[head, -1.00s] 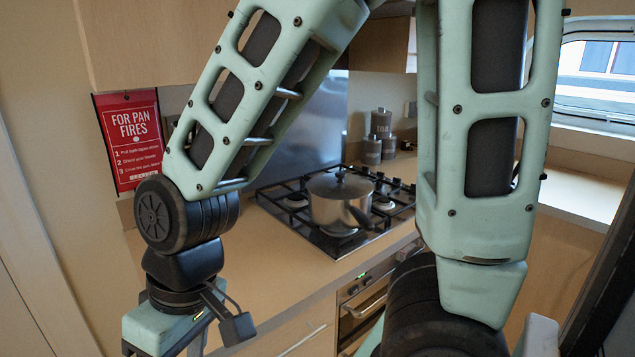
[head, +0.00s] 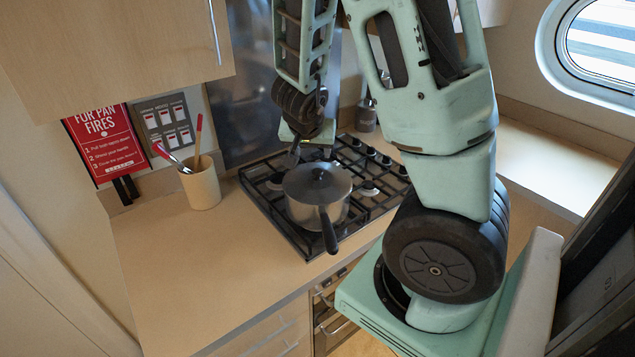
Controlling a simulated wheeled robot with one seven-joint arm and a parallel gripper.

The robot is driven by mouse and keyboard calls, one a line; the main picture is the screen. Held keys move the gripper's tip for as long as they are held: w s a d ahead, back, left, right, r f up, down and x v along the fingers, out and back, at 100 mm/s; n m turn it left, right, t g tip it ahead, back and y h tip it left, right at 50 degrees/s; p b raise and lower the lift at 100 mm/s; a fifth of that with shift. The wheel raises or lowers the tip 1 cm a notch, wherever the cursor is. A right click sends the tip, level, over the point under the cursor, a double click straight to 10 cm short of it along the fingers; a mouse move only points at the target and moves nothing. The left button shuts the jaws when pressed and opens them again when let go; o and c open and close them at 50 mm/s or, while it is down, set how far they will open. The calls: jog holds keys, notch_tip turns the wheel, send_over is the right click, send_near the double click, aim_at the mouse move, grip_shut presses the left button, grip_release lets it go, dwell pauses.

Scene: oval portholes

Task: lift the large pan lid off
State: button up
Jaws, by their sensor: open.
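A steel saucepan (head: 302,214) stands on the gas hob, its long black handle pointing to the front. Its large grey lid (head: 300,187) sits on top, with a dark knob (head: 318,174) in the middle. My gripper (head: 312,155) hangs just behind and above the lid, pointing down. It is open, and I see nothing held in it. Its fingertips are small and partly hidden, so I cannot tell how far they are from the knob.
The black gas hob (head: 264,192) surrounds the pan. A cream pot (head: 201,187) with utensils stands to its left. A canister (head: 366,115) stands at the back. The wooden worktop (head: 190,265) at front left is clear. A red pan-fire sign (head: 107,143) hangs on the wall.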

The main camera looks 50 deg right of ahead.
jog(key=b, duration=0.5)
send_near(317, 171)
notch_tip(317, 171, down, 3)
jog(key=shift+w+d+r, duration=0.1)
jog(key=shift+d, duration=0.05)
jog(key=shift+w+d+r+b+x, duration=0.15)
jog(key=shift+b+x, duration=0.3)
jog(key=shift+x, duration=0.6)
jog(key=shift+w+d+r+b+x, duration=0.15)
jog(key=shift+b+x, duration=0.3)
jog(key=shift+x, duration=0.55)
jog(key=shift+d+r+b+x, duration=0.15)
jog(key=shift+b+x, duration=0.3)
jog(key=shift+x, duration=0.6)
grip_shut()
